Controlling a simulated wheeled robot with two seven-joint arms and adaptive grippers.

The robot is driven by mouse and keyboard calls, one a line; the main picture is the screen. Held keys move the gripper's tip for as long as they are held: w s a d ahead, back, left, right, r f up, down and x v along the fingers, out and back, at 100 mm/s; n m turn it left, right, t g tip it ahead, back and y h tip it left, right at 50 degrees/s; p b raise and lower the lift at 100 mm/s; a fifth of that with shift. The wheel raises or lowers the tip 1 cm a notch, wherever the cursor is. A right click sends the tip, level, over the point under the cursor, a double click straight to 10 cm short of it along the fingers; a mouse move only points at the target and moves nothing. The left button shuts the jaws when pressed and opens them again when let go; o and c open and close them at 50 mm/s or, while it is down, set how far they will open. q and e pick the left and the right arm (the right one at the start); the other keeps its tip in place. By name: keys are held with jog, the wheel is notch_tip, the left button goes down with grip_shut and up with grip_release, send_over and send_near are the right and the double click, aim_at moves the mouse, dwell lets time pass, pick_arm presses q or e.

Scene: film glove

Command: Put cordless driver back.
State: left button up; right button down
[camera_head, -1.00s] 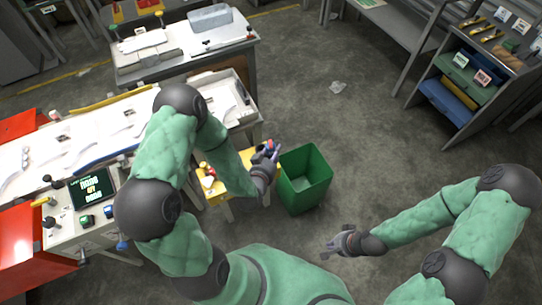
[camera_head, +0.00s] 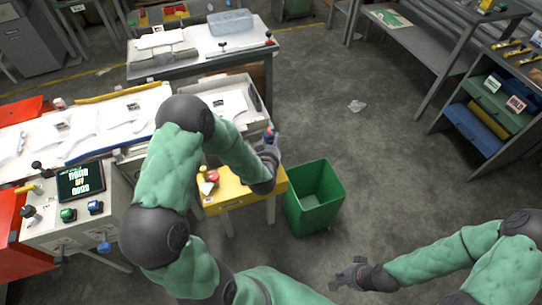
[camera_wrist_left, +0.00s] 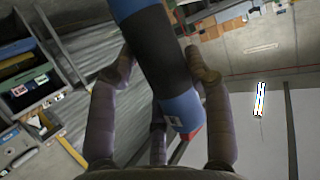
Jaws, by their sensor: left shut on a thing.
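My left gripper (camera_head: 270,147) is above the right end of a small yellow table (camera_head: 235,201). It is shut on the cordless driver (camera_head: 271,135), of which only a small blue and red part shows in the head view. In the left wrist view the driver (camera_wrist_left: 158,50) is a blue and dark grey body between the fingers of my left gripper (camera_wrist_left: 160,70), with a red bit at its lower end. My right gripper (camera_head: 345,276) is over the floor at the lower right, apart from everything, its fingers seeming spread with nothing between them.
A green bin (camera_head: 315,198) stands just right of the yellow table. A red-topped item (camera_head: 212,177) lies on that table. A control box with a screen (camera_head: 80,183) stands at the left. Shelves with bins (camera_head: 487,112) stand at the right. The floor between is mostly clear.

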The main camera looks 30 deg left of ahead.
pick_arm(q)
jog(key=shift+f+b, duration=0.85)
jog(key=shift+f, duration=1.5)
jog(key=o, duration=0.9)
jog(key=shift+f, duration=0.1)
jog(key=shift+c, duration=0.2)
